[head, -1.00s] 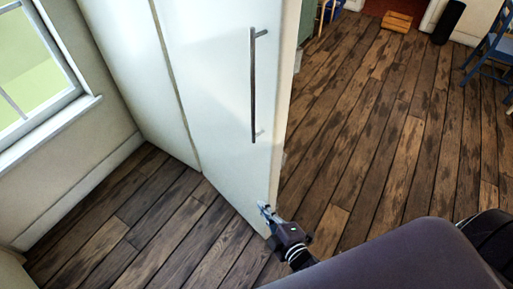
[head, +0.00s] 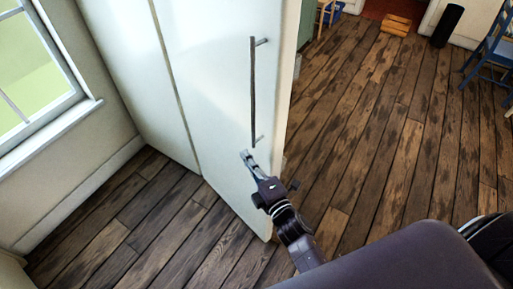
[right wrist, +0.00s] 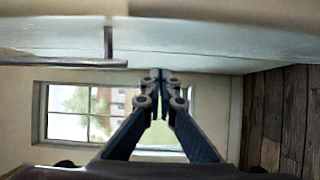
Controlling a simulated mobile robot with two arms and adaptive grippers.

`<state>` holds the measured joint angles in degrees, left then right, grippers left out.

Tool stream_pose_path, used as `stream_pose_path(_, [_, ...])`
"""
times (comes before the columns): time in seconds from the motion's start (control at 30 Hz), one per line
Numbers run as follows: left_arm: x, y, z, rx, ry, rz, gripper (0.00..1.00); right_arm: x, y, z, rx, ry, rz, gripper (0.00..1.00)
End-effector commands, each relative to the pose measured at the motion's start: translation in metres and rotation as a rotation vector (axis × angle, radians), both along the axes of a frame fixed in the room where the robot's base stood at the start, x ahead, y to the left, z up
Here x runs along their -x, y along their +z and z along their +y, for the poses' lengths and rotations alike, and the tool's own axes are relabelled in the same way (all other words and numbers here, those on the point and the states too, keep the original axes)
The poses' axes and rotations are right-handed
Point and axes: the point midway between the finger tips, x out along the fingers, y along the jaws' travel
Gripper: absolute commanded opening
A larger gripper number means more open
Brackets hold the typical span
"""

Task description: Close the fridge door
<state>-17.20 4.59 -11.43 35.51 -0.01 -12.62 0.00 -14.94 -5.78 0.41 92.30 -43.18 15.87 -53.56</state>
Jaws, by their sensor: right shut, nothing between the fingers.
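The fridge door (head: 215,110) is a tall white panel in the head view, with a pale side edge on its right. A long dark metal handle (head: 253,95) runs upright near that edge. My right gripper (head: 246,155) is shut and empty, just below the handle's lower end and in front of the door face. I cannot tell whether it touches the door. In the right wrist view, the shut fingertips (right wrist: 161,76) are close to the white door surface (right wrist: 190,48), with the handle (right wrist: 75,62) to their left. My left gripper is not in view.
Another white panel (head: 135,80) stands left of the door, across a dark seam. A window (head: 35,75) is in the left wall. The wooden floor (head: 380,140) is clear to the right. A blue chair (head: 490,60) and a black cylinder (head: 447,25) stand farther back.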

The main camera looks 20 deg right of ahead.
Motion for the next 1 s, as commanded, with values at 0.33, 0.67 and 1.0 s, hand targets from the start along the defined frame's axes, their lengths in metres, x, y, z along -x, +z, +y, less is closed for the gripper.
stream_pose_path(0.33, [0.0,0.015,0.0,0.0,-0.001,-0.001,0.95,-0.016,0.0,-0.035,0.0,0.0,0.0,0.0])
stream_pose_path(0.67, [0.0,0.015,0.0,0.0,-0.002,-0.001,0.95,-0.017,0.0,-0.037,-0.001,0.0,0.0,0.0])
stream_pose_path(1.0, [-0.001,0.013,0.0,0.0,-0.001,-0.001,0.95,-0.023,-0.001,-0.048,0.002,0.028,-0.005,0.0])
